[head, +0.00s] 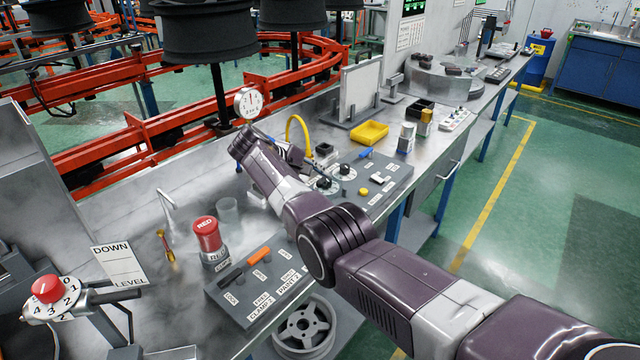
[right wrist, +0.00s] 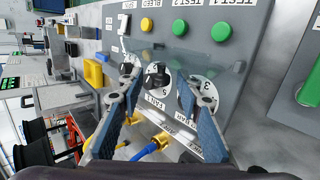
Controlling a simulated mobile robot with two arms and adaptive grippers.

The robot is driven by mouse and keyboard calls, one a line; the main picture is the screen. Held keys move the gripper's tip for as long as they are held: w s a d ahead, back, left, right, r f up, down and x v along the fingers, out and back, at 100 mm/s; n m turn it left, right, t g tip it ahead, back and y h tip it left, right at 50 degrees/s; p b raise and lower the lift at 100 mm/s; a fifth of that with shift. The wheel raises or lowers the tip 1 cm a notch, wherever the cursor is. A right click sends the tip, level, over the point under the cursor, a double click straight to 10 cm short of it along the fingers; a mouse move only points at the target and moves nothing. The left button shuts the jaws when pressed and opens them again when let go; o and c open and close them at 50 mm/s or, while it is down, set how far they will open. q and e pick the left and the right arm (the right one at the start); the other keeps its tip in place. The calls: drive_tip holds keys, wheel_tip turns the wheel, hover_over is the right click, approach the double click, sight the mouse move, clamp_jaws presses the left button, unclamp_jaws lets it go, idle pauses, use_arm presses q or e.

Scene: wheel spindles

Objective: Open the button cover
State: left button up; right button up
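My right gripper (head: 290,152) reaches over the grey control panel (head: 392,190) on the bench. In the right wrist view my right gripper (right wrist: 158,82) is open, its blue-grey fingers spread on either side of a black knob (right wrist: 157,75) on a white dial. A faint clear sheet, possibly the button cover (right wrist: 172,55), shows over the panel near the fingertips; its edges are hard to make out. A yellow button (right wrist: 147,26) and green buttons (right wrist: 221,31) lie beyond the fingertips. I cannot tell whether the fingers touch anything. My left gripper is not in view.
A red cylinder (head: 207,233) and a lower label panel (head: 252,290) stand left of my right arm. A yellow tray (head: 370,133) is behind the control panel. Brass fittings with a blue hose (right wrist: 150,146) sit near the fingers. The green floor at right is open.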

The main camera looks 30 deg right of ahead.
drive_tip(key=v, duration=1)
drive_tip(key=shift+f, duration=0.1)
